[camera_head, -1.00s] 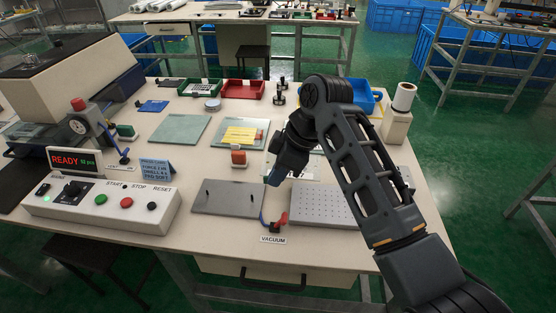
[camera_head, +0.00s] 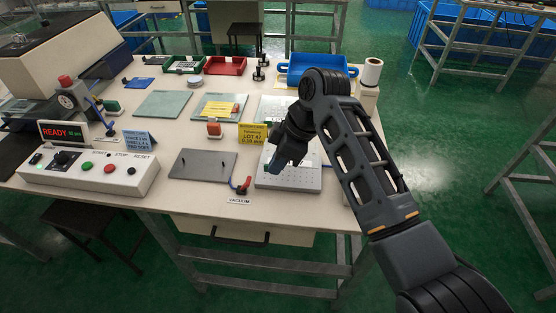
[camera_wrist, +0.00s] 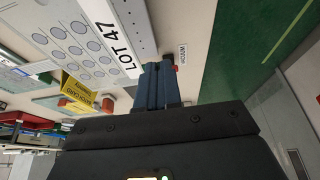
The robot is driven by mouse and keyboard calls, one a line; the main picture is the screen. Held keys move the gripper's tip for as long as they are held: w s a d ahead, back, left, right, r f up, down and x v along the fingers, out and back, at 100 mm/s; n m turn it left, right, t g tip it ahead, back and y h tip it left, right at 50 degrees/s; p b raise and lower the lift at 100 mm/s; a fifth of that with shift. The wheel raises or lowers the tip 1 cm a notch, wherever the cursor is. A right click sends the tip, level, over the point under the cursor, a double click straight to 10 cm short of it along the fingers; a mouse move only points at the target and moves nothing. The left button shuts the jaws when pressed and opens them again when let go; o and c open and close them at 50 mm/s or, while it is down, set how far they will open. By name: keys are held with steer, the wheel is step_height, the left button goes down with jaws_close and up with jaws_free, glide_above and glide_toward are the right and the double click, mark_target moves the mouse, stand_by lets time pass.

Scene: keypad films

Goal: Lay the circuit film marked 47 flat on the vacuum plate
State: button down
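The circuit film (camera_wrist: 85,38) is pale with rows of grey circles, and its white end strip reads LOT 47. In the wrist view my gripper's blue fingers (camera_wrist: 160,70) are together at a corner of that strip and appear to pinch it. In the head view my gripper (camera_head: 273,168) is over the left part of the perforated grey vacuum plate (camera_head: 290,183). The film overlaps the plate in the wrist view; I cannot tell whether it touches it. My gripper and arm hide part of the plate in the head view.
A grey plate with pegs (camera_head: 203,165) lies left of the vacuum plate. A red-handled valve (camera_head: 242,186) stands between them at the front. A control box (camera_head: 88,172) is at left.

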steer(key=shift+f+b, duration=1.4)
steer(key=shift+f, duration=1.2)
steer(key=shift+f, duration=0.4)
steer(key=c, duration=1.2)
jaws_free()
steer(key=shift+c, duration=0.2)
steer(key=shift+r, duration=0.1)
steer(key=v, duration=0.7)
steer(key=shift+r+b, duration=0.3)
steer(key=shift+b, duration=0.05)
steer(key=shift+d, duration=0.15)
